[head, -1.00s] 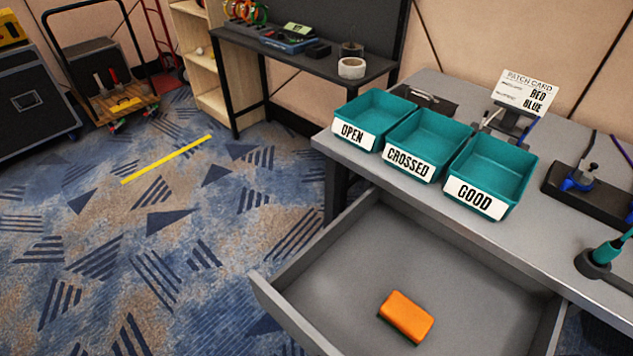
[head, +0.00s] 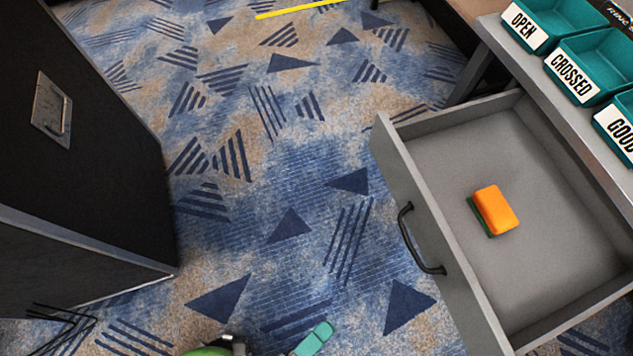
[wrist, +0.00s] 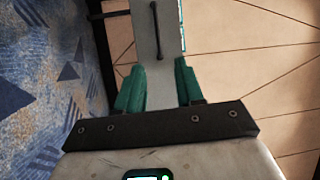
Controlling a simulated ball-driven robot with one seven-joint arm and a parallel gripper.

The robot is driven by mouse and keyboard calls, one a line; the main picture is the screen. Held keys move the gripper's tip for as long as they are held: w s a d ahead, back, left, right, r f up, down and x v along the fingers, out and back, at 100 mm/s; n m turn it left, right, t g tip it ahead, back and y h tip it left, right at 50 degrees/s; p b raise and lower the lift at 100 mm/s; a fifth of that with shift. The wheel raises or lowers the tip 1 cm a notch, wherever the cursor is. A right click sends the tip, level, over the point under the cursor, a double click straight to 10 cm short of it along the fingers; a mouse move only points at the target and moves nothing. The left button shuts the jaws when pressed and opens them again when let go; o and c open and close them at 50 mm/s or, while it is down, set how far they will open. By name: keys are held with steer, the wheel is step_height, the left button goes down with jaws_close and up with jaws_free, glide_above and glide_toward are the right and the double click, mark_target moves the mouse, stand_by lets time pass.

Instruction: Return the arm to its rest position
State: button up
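My gripper (wrist: 158,78) shows in the wrist view with its two teal fingers apart and nothing between them. Beyond the fingers is a grey panel with a black bar handle, which looks like the drawer front. In the head view a small teal piece at the bottom edge looks like part of my gripper (head: 315,338); the rest of my arm is mostly out of frame. The grey drawer (head: 440,150) stands open, with its black handle (head: 417,240) clear of my gripper. An orange block with a dark green underside, like a sponge (head: 494,210), lies in the drawer.
Teal bins labelled OPEN (head: 555,18), CROSSED (head: 590,65) and GOOD (head: 618,120) stand on the grey bench above the drawer. A large black case (head: 80,130) stands at the left. Patterned carpet (head: 290,170) between case and drawer is clear.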

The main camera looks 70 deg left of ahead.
steer(key=w+f+n+g+y, duration=0.1)
steer(key=w+f+n+g, duration=0.1)
steer(key=w+n+g, duration=0.65)
steer(key=w+d+f+n+h, duration=0.2)
steer(key=w+d+n, duration=0.1)
steer(key=w+d, duration=0.35)
steer(key=s+d+r+g+h, duration=0.1)
steer(key=s+d+g+h, duration=0.3)
steer(key=d, duration=0.7)
steer(key=s+d+r+g+h, duration=0.2)
steer(key=s+d+g+h, duration=0.15)
steer(key=d, duration=0.85)
step_height(320, 180, up, 13)
steer(key=p, duration=1.4)
steer(key=shift+a+r, duration=0.15)
steer(key=shift+a, duration=0.05)
